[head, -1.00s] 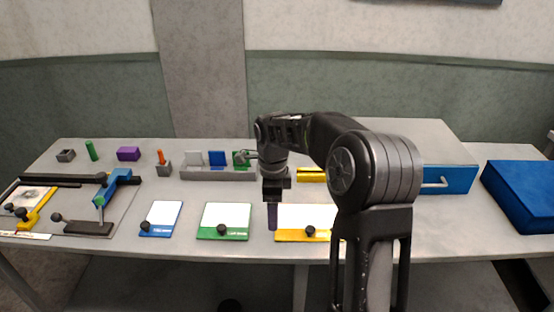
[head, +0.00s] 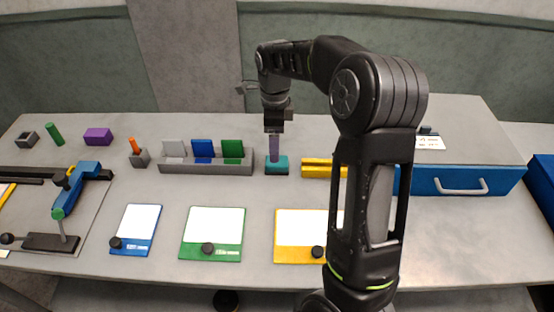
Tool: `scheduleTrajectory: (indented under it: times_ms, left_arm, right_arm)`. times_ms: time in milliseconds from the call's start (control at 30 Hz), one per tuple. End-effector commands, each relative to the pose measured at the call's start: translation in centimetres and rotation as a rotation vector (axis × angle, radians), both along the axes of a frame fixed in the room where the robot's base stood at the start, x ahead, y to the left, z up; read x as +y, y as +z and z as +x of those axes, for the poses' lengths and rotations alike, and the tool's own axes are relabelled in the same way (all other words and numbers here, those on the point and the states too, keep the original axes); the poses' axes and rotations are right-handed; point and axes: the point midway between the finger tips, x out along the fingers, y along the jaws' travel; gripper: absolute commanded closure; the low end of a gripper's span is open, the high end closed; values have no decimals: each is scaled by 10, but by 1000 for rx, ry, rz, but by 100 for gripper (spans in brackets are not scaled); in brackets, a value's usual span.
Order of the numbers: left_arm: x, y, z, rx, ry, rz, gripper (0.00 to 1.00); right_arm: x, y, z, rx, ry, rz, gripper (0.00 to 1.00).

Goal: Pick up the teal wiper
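The teal wiper (head: 277,169) sits on the grey table right of the grey rack, showing as a low teal block with a dark lower edge. My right gripper (head: 274,158) points straight down over it, its fingertips at or just above its top. The fingers line up as one narrow strip from this side, so I cannot tell whether they are apart, or whether they touch the wiper. Part of the wiper's top is hidden behind them. My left gripper is not in view.
The grey rack (head: 206,168) with grey, blue and green plates stands close left of the wiper. A yellow block (head: 318,168) lies close right. Blue, green and yellow-edged boards (head: 212,233) lie in front. A blue-fronted drawer box (head: 462,181) stands right.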

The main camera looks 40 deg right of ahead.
Motion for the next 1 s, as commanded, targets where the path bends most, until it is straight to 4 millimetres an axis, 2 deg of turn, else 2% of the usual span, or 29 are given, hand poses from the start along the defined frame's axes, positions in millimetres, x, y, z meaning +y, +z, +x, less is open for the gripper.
scheduleTrajectory:
  times_ms: [167,400,767,1000]
  left_arm:
    - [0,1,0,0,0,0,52]
    - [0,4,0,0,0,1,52]
    - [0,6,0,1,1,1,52]
    - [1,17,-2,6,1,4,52]
  right_arm:
    - [0,-5,0,2,0,1,29]
    - [0,-26,0,1,0,0,29]
    - [0,-30,0,1,0,0,29]
    - [-1,-63,1,3,-1,1,29]
